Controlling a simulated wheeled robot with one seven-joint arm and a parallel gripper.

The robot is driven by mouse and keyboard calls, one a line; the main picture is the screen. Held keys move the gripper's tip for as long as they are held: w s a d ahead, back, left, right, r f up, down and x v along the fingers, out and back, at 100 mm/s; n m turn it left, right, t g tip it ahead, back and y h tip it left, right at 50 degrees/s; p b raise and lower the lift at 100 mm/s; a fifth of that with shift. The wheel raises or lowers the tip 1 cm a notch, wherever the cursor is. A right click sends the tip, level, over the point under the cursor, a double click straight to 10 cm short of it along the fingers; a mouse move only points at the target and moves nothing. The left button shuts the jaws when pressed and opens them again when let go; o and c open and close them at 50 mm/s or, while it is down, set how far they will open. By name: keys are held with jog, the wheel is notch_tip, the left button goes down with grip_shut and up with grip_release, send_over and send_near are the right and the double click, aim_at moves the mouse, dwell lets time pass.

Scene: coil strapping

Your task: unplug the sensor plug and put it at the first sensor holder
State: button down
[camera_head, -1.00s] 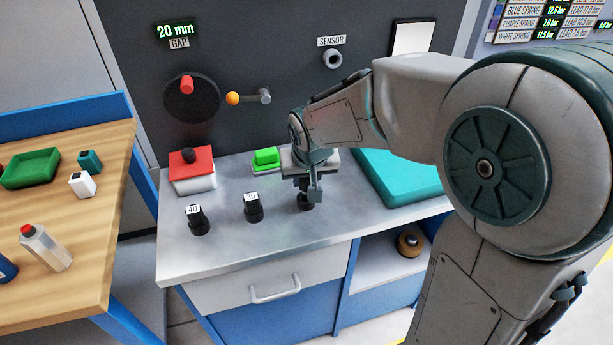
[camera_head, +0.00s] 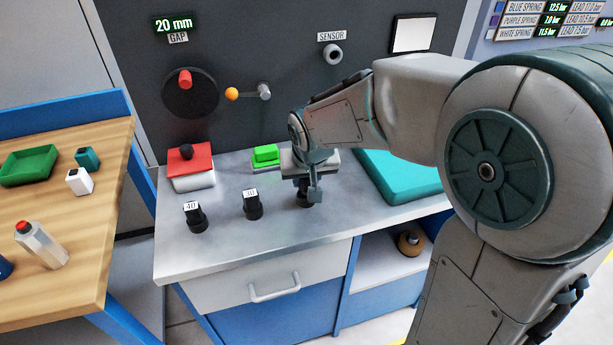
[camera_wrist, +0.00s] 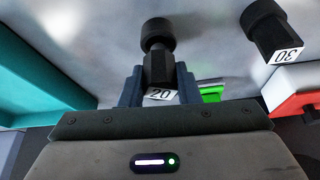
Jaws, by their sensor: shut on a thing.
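My gripper (camera_wrist: 159,90) is shut on a black piece labelled 20 (camera_wrist: 157,68), with a finger on each side of it. The piece's round black foot shows beyond the fingers in the wrist view. In the head view the piece (camera_head: 304,200) stands upright at the counter's front right, mostly hidden by my gripper; I cannot tell whether its foot touches the counter. Similar black pieces labelled 30 (camera_head: 252,208) and 40 (camera_head: 195,219) stand to its left. On the dark panel, a grey round socket (camera_head: 333,55) under the SENSOR label looks empty.
A red-knobbed dial (camera_head: 191,94) and an orange-tipped lever (camera_head: 247,93) stick out of the panel. The counter's front edge is clear.

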jog(key=shift+f+b, duration=0.95)
jog(key=shift+f, duration=0.15)
jog(key=c, duration=1)
grip_release()
jog(key=shift+r, duration=0.1)
jog(key=a+p+v, duration=0.1)
jog(key=p+v, duration=0.1)
jog(key=v, duration=1.2)
jog(key=s+d+f+m+g+p, duration=0.1)
jog(key=s+d+p, duration=0.5)
jog(key=s+d, duration=0.6)
jog(key=shift+s+d+f+m+g+h, duration=0.3)
jog(key=shift+d+f+m+g+h, duration=0.15)
jog(key=shift+d, duration=0.4)
